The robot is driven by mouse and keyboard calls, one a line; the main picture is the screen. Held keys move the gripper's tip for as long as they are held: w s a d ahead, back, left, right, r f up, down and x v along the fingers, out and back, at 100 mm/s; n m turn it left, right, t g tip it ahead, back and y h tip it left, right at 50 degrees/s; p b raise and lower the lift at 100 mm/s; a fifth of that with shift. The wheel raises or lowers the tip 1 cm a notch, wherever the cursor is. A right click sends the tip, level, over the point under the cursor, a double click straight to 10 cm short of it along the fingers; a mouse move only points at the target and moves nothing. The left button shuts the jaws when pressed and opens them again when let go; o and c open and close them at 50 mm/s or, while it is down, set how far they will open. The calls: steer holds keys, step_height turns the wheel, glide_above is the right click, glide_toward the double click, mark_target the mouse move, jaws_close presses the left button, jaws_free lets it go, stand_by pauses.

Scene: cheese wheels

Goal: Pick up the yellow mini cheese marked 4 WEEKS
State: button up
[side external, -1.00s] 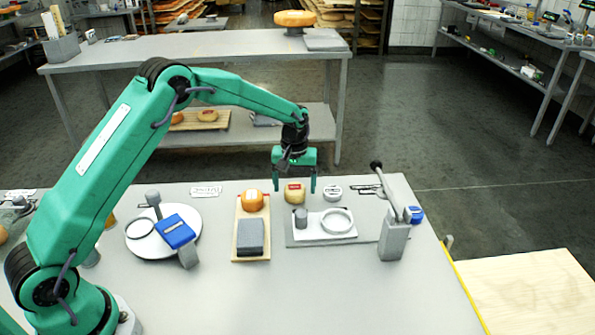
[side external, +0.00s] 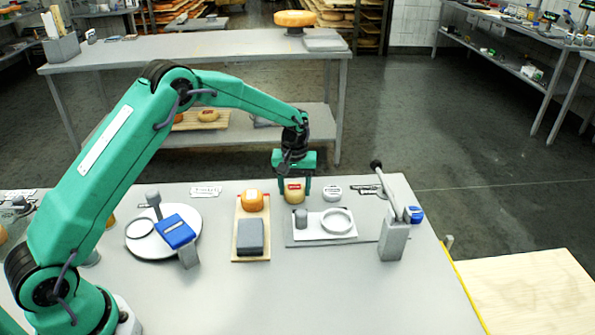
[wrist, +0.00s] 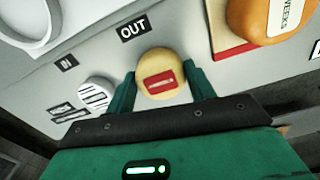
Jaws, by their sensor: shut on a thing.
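The yellow mini cheese (side external: 294,196) with a red label stands on the table, between the wooden board and the grey plate. It also shows in the wrist view (wrist: 158,58); the writing on its label is too small to read. My gripper (side external: 294,186) points down over it, and in the wrist view my gripper (wrist: 160,78) has one finger on each side of it. The gripper is shut on this cheese. I cannot tell any gap between cheese and table. An orange cheese (side external: 252,201) lies on the board; its white label (wrist: 286,14) shows "WEEKS".
The wooden board (side external: 238,227) also bears a grey block (side external: 250,236). A white round item (side external: 332,192) stands right of the yellow cheese. A lever stand (side external: 394,238) rises farther right. The front table area is clear.

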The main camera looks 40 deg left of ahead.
mark_target(295, 188)
steer(key=shift+r, duration=0.1)
steer(key=shift+r, duration=0.5)
step_height(295, 188, up, 3)
steer(key=shift+r, duration=0.15)
steer(key=s+d+r, duration=0.6)
steer(key=d, duration=0.4)
steer(key=shift+r, duration=0.25)
